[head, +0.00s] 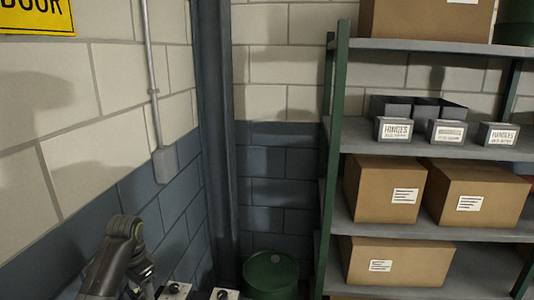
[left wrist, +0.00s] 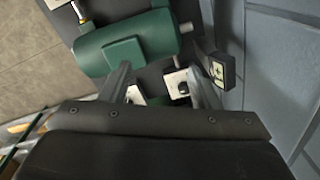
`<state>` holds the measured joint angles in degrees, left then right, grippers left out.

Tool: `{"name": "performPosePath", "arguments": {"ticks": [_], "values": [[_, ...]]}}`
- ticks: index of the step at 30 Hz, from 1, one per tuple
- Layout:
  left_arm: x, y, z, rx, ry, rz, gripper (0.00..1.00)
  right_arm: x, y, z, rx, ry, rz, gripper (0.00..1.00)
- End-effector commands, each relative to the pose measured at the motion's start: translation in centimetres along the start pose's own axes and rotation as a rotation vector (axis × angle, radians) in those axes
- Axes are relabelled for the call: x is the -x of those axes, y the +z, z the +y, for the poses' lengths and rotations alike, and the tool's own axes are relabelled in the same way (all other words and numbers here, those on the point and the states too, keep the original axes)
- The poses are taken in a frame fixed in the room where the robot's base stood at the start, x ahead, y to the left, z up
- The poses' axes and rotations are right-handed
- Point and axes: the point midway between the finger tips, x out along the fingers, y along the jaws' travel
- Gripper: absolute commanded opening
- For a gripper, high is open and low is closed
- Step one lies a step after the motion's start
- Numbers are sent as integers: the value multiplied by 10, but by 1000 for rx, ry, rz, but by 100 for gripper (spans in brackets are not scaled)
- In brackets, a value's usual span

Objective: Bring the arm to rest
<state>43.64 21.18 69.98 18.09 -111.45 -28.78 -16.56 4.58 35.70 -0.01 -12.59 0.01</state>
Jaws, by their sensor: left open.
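My left arm (head: 118,258) comes in at the lower left of the head view, bent, with its gripper out of sight there. In the left wrist view my left gripper (left wrist: 162,76) is open, its two grey fingers spread apart with nothing held between them. Beyond the fingers lies a green rounded casing (left wrist: 122,48) on a dark surface. A pale block with a black knob (left wrist: 177,87) shows between the fingers, farther off. My right gripper is in neither view.
Blockwork walls stand left and behind. A green-posted shelf (head: 335,130) with cartons (head: 385,188) and grey bins (head: 392,130) stands right. A green drum (head: 270,276) is at the bottom. A small dark box (left wrist: 217,71) sits by the right finger, near the blue wall (left wrist: 285,60).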

Motion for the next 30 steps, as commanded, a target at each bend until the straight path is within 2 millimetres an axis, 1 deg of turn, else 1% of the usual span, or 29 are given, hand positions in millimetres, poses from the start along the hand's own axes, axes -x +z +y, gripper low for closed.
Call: {"name": "performPosePath", "arguments": {"ticks": [1, 5, 6, 8, 9, 11, 12, 14, 15, 17, 18, 22, 24, 27, 30], "values": [[-13, 8, 6, 9, -4, 0, 56, 0, 0, 0, 0, 0, 0, 36], [-46, 31, 25, 41, -25, 11, 56, 0, 4, 0, -1, 0, -5, 36], [-58, 40, 33, 55, -31, 16, 56, 1, 7, 0, -1, 1, -9, 36], [-74, 56, 46, 79, -43, 27, 56, 1, 11, 0, -2, 1, -14, 36], [-84, 68, 55, 95, -50, 35, 56, 1, 13, 1, -2, 1, -17, 36], [-97, 84, 68, 122, -60, 49, 56, 1, 15, 1, -2, 1, -19, 36], [-104, 97, 78, 140, -66, 57, 56, 1, 15, 1, -3, 1, -19, 36], [-114, 115, 92, 169, -74, 72, 56, 1, 14, 1, -2, 1, -19, 36], [-119, 127, 102, 190, -79, 81, 56, 1, 14, 1, -2, 1, -19, 36], [-125, 146, 116, 222, -87, 97, 56, 1, 14, 1, -2, 1, -18, 36], [-128, 159, 125, 244, -92, 107, 56, 1, 13, 0, -2, 1, -18, 36], [-130, 201, 156, 322, -108, 143, 56, 1, 12, 0, -2, 1, -17, 36], [-127, 223, 171, 366, -118, 161, 56, 1, 12, 0, -2, 1, -17, 36], [-119, 248, 189, 423, -131, 185, 56, 1, 11, 0, -2, 1, -16, 36], [-111, 268, 201, 468, -143, 203, 56, 1, 11, 0, -2, 1, -15, 36]]}}
